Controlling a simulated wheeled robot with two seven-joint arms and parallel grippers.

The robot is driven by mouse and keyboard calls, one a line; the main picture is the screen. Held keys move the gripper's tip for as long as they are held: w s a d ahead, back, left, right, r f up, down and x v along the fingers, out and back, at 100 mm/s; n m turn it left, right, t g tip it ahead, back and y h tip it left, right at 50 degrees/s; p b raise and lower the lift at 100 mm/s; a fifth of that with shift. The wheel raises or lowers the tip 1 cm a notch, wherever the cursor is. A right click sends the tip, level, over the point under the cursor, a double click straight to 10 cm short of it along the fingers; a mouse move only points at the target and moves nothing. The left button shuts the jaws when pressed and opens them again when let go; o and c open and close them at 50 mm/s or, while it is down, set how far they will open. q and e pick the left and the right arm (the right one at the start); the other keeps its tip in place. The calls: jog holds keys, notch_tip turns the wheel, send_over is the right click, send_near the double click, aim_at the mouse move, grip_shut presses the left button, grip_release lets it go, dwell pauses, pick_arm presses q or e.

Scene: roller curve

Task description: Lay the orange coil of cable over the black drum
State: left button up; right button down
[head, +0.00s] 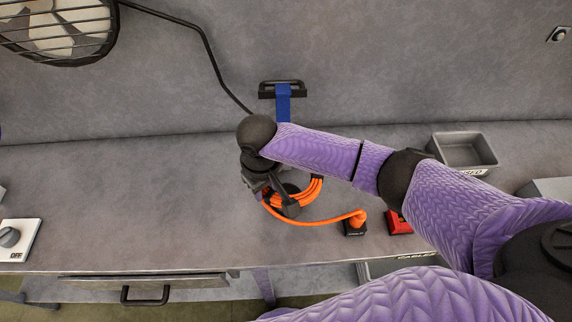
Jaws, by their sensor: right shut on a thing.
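The orange coil of cable (314,190) shows at the middle of the bench in the head view, partly hidden by my right gripper. A length of it runs right to an orange plug end (358,217) at a small black block (354,230). My right gripper (287,207) is over the coil's left side, pointing down and shut on the coil. A dark round shape (291,188) shows inside the coil. I cannot tell whether it is the black drum, or whether the coil rests on anything. My left gripper is not in view.
A red item (398,222) lies right of the black block. A grey tray (463,150) stands at the back right. A blue strap (283,103) hangs from a black wall bracket. A switch box (17,240) is at the left. The bench's left middle is clear. A fan (60,28) is above.

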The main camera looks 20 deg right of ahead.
jog(key=shift+s+a, duration=0.1)
jog(key=shift+a, duration=0.25)
jog(key=shift+f, duration=0.2)
jog(key=f+b, duration=0.5)
jog(key=b, duration=0.1)
jog(key=shift+d, duration=0.2)
notch_tip(320, 180, down, 4)
jog(key=shift+r+b, duration=0.1)
jog(key=shift+b, duration=1.05)
jog(key=shift+s+f, duration=0.15)
jog(key=shift+f, duration=0.2)
jog(key=shift+w, duration=0.25)
jog(key=shift+c, duration=1.6)
grip_release()
jog(key=shift+a, duration=0.1)
